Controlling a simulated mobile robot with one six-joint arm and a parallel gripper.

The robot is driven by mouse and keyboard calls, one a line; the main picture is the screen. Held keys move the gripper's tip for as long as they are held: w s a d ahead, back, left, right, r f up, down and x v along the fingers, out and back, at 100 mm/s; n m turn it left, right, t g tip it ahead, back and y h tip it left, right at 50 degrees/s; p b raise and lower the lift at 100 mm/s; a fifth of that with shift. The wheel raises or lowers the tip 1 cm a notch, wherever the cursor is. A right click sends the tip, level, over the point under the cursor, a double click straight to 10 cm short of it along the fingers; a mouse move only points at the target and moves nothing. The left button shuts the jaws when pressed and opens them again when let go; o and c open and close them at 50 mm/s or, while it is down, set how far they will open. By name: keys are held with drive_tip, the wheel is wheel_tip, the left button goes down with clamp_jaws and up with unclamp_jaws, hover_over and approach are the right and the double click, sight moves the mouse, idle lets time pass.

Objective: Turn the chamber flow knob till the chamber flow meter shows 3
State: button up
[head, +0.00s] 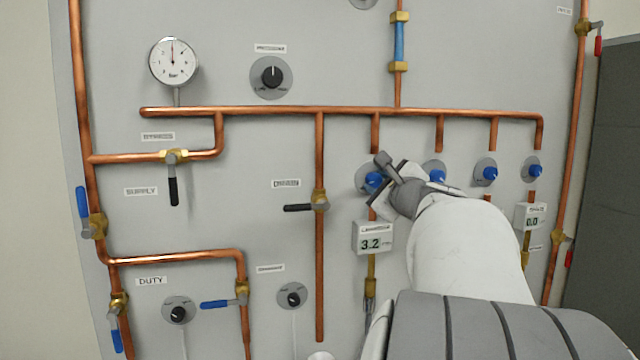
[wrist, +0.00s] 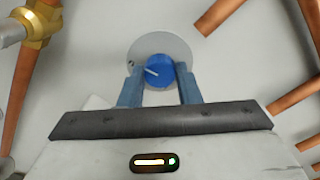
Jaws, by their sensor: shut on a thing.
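The chamber flow knob is a blue knob (head: 374,180) on a round grey plate, at the left end of a row of blue knobs. In the wrist view the knob (wrist: 159,71) sits between the two blue-grey fingers of my gripper (wrist: 160,82), which is shut on it. A white pointer line on the knob points to the upper left in that view. The flow meter (head: 372,238) below the knob reads 3.2; its label is too small to read surely. In the head view my gripper (head: 384,192) partly covers the knob and its plate.
More blue knobs (head: 486,174) stand to the right, one (head: 437,173) close behind my arm. Copper pipes (head: 320,245) run across the grey panel. A black-handled valve (head: 300,207) lies left of the meter. A second meter (head: 531,218) at the right reads 0.0.

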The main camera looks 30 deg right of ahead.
drive_tip(key=m, duration=0.3)
idle(0.4)
drive_tip(key=o, duration=1)
drive_tip(key=shift+c, duration=0.2)
drive_tip(key=b+v, duration=0.1)
drive_tip(key=v, duration=0.7)
drive_tip(key=shift+b, duration=0.4)
drive_tip(key=shift+w, duration=0.1)
